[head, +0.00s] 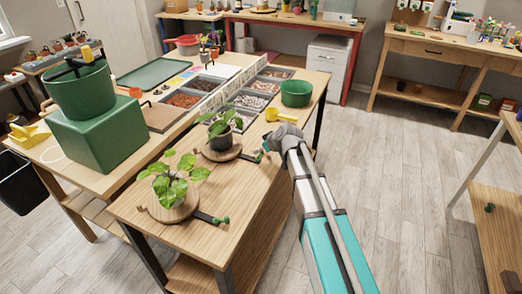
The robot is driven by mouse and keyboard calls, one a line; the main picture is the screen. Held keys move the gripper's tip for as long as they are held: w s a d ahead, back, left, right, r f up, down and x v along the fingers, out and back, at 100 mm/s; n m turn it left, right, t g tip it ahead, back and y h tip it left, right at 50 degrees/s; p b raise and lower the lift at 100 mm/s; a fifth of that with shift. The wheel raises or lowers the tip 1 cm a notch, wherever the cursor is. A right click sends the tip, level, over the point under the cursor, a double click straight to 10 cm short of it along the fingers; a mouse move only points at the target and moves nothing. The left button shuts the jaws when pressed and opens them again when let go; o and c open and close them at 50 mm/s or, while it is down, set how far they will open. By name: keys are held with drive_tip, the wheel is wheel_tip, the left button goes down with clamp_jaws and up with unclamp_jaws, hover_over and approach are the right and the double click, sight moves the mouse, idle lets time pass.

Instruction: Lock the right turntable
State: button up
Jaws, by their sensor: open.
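Two round wooden turntables stand on the near wooden table (135,205). The farther one, more to the right in the picture (219,157), bears a leafy plant in a dark pot (217,140). A dark strip with a green end (256,158) sticks out from its right side. The nearer, left turntable (172,213) bears a broad-leaved plant (176,180), and a similar dark strip with a green end (211,218) lies at its right. My gripper (266,149) is open beside the farther strip's green end; contact cannot be told. The turntable's lock state is too small to tell.
Trays of pebbles and soil (250,101) fill the table behind. A green box (95,135) with a green bucket stands at the left.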

clamp_jaws()
drive_tip(key=shift+s+d+m, duration=0.1)
drive_tip(key=shift+m, duration=0.2)
idle(0.4)
drive_tip(key=shift+s+d+m+t+h, duration=0.25)
drive_tip(key=shift+m+t+h, duration=0.25)
drive_tip(key=shift+m+h, duration=0.35)
drive_tip(key=shift+s+d+m+t+h, duration=0.1)
drive_tip(key=shift+d+m+t+h, duration=0.15)
drive_tip(key=shift+m+t+h, duration=0.55)
drive_tip(key=m, duration=0.1)
drive_tip(key=m+h, duration=0.2)
drive_tip(key=m, duration=0.1)
drive_tip(key=shift+s+d, duration=0.35)
drive_tip(key=shift+s, duration=0.05)
drive_tip(key=m+h, duration=0.1)
drive_tip(key=m, duration=0.1)
drive_tip(key=s+m+h, duration=0.1)
drive_tip(key=h, duration=0.1)
drive_tip(key=shift+d+m, duration=0.15)
drive_tip(key=shift+m, duration=0.2)
drive_tip(key=shift+s+m+g+h, duration=0.35)
drive_tip(key=shift+m+h, duration=0.5)
drive_tip(key=shift+m, duration=0.25)
drive_tip(key=shift+s+m+g+h, duration=0.25)
drive_tip(key=shift+s+m+h, duration=0.1)
drive_tip(key=shift+m+h, duration=0.6)
